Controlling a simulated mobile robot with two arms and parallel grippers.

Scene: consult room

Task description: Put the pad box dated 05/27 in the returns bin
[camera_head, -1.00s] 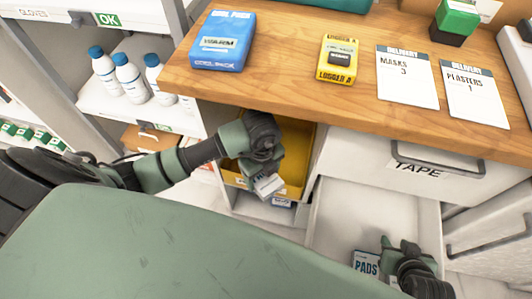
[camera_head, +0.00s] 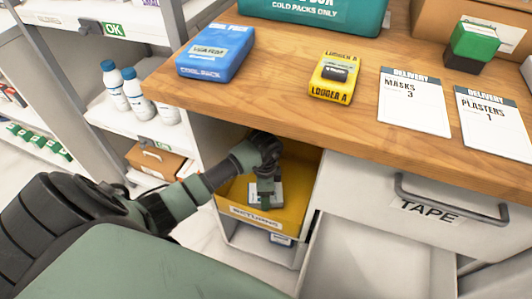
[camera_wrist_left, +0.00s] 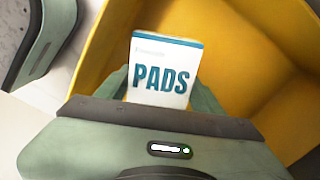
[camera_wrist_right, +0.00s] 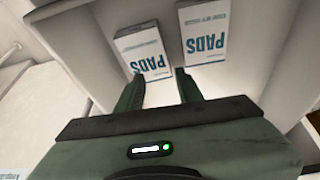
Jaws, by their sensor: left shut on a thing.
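A white pad box (camera_wrist_left: 162,72) with a teal edge and the word PADS is held between the fingers of my left gripper (camera_wrist_left: 165,95). No date can be read on it. In the head view, my left gripper (camera_head: 265,185) is at the yellow returns bin (camera_head: 236,214), with the box inside its opening. In the left wrist view, the bin's yellow walls (camera_wrist_left: 245,60) surround the box on the right and behind. My right gripper (camera_wrist_right: 160,88) is open, fingers apart, over the open drawer, close to two more pad boxes (camera_wrist_right: 142,50) (camera_wrist_right: 205,32).
The wooden counter (camera_head: 290,100) bears a blue cool pack (camera_head: 215,52), a yellow logger (camera_head: 334,78) and delivery cards (camera_head: 414,100). The TAPE drawer (camera_head: 430,205) is right of the bin, above the open drawer (camera_head: 365,265). Shelves with bottles (camera_head: 135,90) stand left.

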